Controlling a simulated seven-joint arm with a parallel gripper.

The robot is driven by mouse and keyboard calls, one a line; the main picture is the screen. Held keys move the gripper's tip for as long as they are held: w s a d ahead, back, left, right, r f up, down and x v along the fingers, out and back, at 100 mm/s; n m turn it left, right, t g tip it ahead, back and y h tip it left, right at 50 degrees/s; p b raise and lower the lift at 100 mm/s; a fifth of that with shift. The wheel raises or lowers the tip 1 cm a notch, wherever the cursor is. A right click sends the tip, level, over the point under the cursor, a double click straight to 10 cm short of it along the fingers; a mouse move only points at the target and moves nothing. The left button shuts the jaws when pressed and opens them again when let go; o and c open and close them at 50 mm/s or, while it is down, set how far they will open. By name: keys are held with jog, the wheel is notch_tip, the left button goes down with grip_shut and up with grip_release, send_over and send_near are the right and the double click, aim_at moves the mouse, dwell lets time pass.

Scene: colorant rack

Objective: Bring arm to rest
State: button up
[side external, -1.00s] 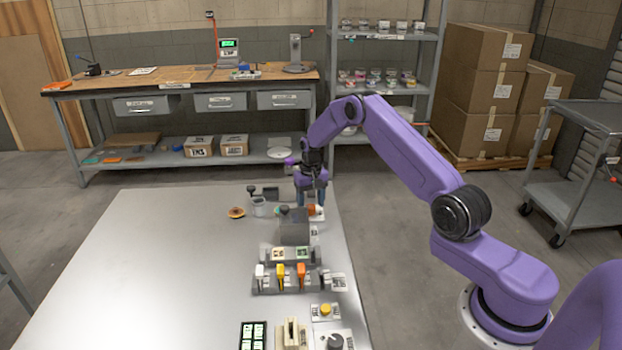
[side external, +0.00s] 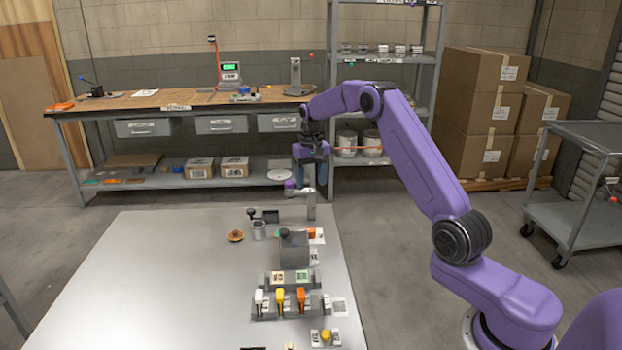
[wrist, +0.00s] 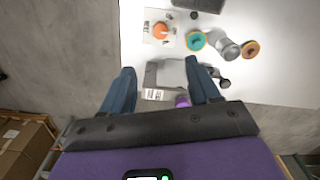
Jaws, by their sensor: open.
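My gripper (side external: 310,178) is raised above the far right end of the metal table (side external: 150,270), pointing down. In the wrist view my gripper (wrist: 160,88) has its two blue fingers wide apart with nothing held between them. A grey stand (side external: 311,206) with a purple part (wrist: 182,101) is below the fingers.
An orange knob on a white plate (wrist: 160,30), a teal ring (wrist: 195,41), a grey cup (side external: 259,231) and a brown-orange dish (side external: 236,236) are nearby. White, yellow and orange-handled parts (side external: 280,299) line the rack. The table's left side is clear.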

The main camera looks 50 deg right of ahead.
jog(key=shift+r, duration=0.1)
jog(key=s+a+r+n, duration=0.2)
jog(key=a, duration=0.5)
jog(key=s+a+r+n, duration=0.2)
jog(key=s+a, duration=0.1)
jog(key=a, duration=0.4)
jog(key=s+a+r+n, duration=0.3)
jog(key=s+a+n, duration=0.3)
jog(key=s+a, duration=0.65)
jog(key=s+d+f+n, duration=0.1)
jog(key=s+n, duration=0.3)
jog(key=s, duration=0.9)
jog(key=s+d+n, duration=0.2)
jog(key=s+n, duration=0.1)
jog(key=s, duration=0.9)
jog(key=shift+s+d+f+n, duration=0.15)
jog(key=shift+s+f+n, duration=0.2)
jog(key=shift+n, duration=0.05)
